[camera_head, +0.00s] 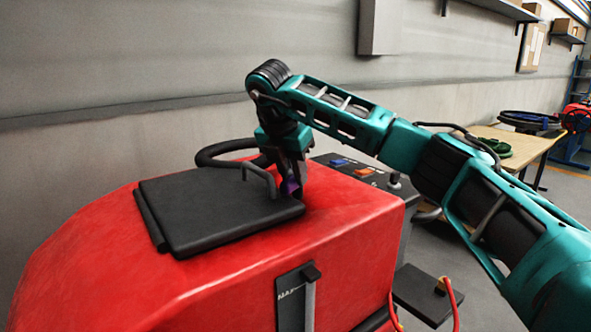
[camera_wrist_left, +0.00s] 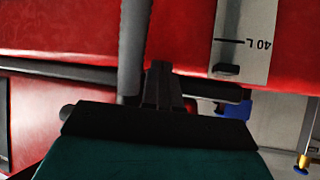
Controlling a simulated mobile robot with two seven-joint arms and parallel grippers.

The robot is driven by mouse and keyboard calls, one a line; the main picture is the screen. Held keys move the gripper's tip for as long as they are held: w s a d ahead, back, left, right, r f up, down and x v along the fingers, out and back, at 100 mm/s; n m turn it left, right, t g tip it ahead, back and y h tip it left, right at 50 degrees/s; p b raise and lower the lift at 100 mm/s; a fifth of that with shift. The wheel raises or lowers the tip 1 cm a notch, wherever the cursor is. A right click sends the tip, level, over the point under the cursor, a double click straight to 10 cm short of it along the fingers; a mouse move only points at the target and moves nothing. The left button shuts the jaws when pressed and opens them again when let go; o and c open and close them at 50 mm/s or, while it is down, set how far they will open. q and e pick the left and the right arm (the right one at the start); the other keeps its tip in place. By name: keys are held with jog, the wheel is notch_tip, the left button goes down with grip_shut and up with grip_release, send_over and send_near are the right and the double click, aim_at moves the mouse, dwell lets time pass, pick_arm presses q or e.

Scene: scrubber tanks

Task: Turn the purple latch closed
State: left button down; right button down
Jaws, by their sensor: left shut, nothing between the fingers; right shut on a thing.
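The purple latch (camera_head: 291,188) shows as a small patch on the red tank top, beside the right edge of the black lid (camera_head: 190,215). The lid lies flat on the tank. My right gripper (camera_head: 292,182) points down at the latch and is shut on it, hiding most of it. The latch's exact angle is hard to tell. My left gripper (camera_wrist_left: 161,68) shows only in the left wrist view. It is shut and empty, in front of the red tank side, near a grey bar (camera_wrist_left: 133,50) and the level strip marked 40 L (camera_wrist_left: 243,38).
A bent handle (camera_head: 262,175) and a black hose (camera_head: 215,152) are close by my right gripper. The control panel (camera_head: 350,168) is behind it. A blue part (camera_wrist_left: 236,108) is right of my left gripper. A wooden table (camera_head: 515,148) stands at the back right.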

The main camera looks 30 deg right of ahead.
jog(key=shift+w+r+m+g+h, duration=0.15)
jog(key=shift+m+g, duration=0.1)
jog(key=shift+m, duration=0.5)
jog(key=shift+w+f+m+g+h, duration=0.1)
jog(key=shift+m+g, duration=0.2)
jog(key=shift+m, duration=0.5)
jog(key=shift+w+r+m+g+h, duration=0.15)
jog(key=shift+m+g, duration=0.1)
jog(key=shift+m, duration=0.5)
jog(key=shift+f, duration=0.1)
jog(key=c, duration=0.9)
grip_release()
jog(key=shift+c, duration=0.2)
jog(key=shift+a, duration=0.1)
jog(key=v, duration=1.3)
jog(key=shift+f, duration=0.15)
